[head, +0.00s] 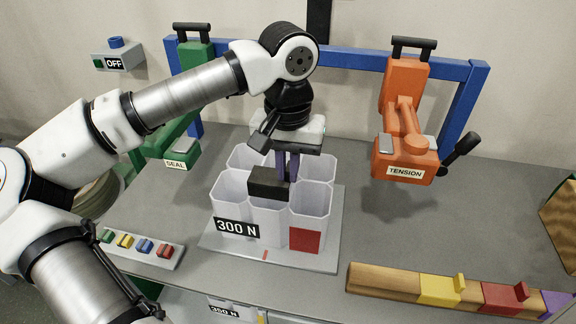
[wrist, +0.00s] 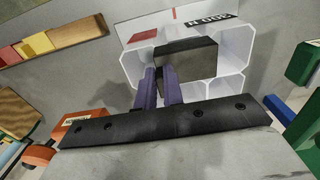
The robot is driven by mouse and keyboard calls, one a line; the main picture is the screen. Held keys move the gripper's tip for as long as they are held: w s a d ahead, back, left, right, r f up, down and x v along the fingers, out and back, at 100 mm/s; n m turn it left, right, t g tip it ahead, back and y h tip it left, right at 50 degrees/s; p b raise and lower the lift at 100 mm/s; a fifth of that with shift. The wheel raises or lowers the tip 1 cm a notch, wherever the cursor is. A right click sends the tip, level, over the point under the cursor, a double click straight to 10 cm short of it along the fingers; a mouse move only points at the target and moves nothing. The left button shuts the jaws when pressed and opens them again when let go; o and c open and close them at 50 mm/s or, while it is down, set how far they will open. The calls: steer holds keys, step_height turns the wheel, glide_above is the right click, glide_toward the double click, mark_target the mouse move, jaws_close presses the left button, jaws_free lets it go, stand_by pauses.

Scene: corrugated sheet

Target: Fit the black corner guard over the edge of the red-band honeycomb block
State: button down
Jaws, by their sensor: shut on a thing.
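The honeycomb block (head: 232,195) is a cluster of white open hexagonal tubes with a red patch and a "300 N" label on its front. It also shows in the wrist view (wrist: 222,83). My gripper (head: 287,172) points down over the block, its purple fingers shut on the black corner guard (head: 268,184). In the wrist view the guard (wrist: 187,58) lies across the tube openings, just beyond the fingertips (wrist: 160,76). It is at the block's upper front, near the middle cell. I cannot tell whether it touches the rim or hovers just above.
The block stands on a pale plate (head: 222,249). A green SEAL tool (head: 195,75) and an orange TENSION tool (head: 403,90) hang from a blue frame (head: 345,62). A wooden rail with coloured pieces (head: 385,283) lies front right. A button strip (head: 135,249) lies front left.

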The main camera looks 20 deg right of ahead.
mark_target(288, 209)
steer(key=shift+f+b, duration=3.1)
steer(key=shift+f, duration=0.7)
steer(key=c, duration=1)
jaws_free()
steer(key=shift+c, duration=0.2)
steer(key=shift+r, duration=0.1)
steer(key=shift+r+p, duration=1.75)
steer(key=shift+r, duration=1.2)
